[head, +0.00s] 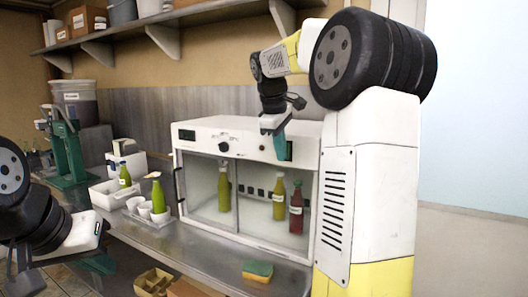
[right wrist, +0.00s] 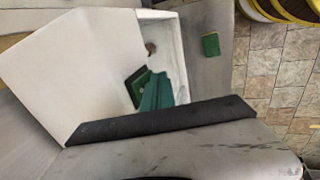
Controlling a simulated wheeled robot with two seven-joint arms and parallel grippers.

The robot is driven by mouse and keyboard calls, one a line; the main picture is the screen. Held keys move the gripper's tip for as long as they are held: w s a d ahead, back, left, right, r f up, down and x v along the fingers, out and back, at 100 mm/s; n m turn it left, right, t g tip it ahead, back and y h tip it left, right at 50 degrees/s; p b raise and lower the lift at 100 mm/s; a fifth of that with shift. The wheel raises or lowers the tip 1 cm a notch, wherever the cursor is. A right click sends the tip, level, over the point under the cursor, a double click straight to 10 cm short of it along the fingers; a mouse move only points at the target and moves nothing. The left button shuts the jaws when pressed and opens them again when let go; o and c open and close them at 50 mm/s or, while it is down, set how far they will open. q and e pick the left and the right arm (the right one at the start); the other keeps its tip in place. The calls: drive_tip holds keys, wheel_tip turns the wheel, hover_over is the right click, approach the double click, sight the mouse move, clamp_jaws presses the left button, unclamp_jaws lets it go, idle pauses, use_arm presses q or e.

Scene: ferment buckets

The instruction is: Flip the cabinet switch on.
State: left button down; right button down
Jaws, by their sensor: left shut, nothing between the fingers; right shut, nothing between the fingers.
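The white cabinet (head: 250,137) with clear front doors stands on the steel counter; green and red bottles show inside. Its upper front panel has a black knob (head: 224,147) and, at the right end, a dark plate (head: 289,151), which looks like the switch. The plate also shows in the right wrist view (right wrist: 136,80). My right gripper (head: 277,146) is shut and empty, at the panel just left of the plate. Its teal fingers (right wrist: 155,97) partly cover the plate; contact and switch position cannot be told. My left gripper (head: 102,265) is shut and empty, low at the left.
A yellow-green sponge (head: 258,271) lies on the counter before the cabinet. A tray with cups (head: 145,211) and a green bottle (head: 158,197) stand to its left. Cardboard boxes (head: 153,281) sit at the front. A shelf (head: 170,18) runs above.

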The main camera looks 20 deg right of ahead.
drive_tip(key=shift+w+d+f, duration=0.15)
drive_tip(key=shift+w+d, duration=0.05)
drive_tip(key=shift+r, duration=0.85)
